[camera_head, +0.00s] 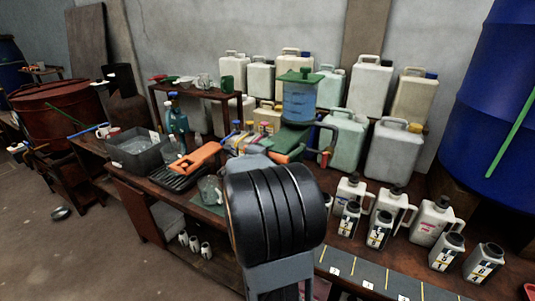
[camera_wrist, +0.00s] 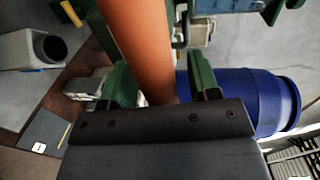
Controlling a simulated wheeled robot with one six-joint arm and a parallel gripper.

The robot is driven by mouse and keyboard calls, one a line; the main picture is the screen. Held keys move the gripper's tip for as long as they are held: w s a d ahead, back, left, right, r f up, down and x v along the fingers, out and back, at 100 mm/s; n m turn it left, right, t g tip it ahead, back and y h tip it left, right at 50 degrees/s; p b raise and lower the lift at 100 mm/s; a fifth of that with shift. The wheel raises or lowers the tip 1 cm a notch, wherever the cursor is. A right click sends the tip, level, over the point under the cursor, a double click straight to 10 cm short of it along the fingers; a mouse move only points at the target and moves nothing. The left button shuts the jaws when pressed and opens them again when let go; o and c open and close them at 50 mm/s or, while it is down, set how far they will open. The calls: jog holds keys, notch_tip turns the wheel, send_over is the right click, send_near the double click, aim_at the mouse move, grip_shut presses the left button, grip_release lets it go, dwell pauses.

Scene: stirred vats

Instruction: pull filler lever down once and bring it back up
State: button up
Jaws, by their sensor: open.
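The filler (camera_head: 299,98) stands on the bench, with a green top, a clear blue tank and a green body. An orange-red bar that looks like its lever (camera_head: 296,152) shows at its front, partly hidden by my arm. In the wrist view the lever (camera_wrist: 138,40) runs down between the two green fingers of my gripper (camera_wrist: 163,88). The fingers are apart, one on each side of it, and the right finger looks close to it. Whether either touches is unclear. In the head view my arm hides the gripper.
White jugs and small labelled bottles (camera_head: 379,229) stand on the bench at right. Large canisters (camera_head: 393,148) line the back. A grey bin (camera_head: 136,150) and an orange tool (camera_head: 195,158) are at left. A blue drum (camera_head: 497,110) stands at far right.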

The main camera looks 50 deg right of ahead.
jog(key=shift+w+d, duration=0.1)
jog(key=shift+d, duration=0.2)
grip_shut()
dwell(0.5)
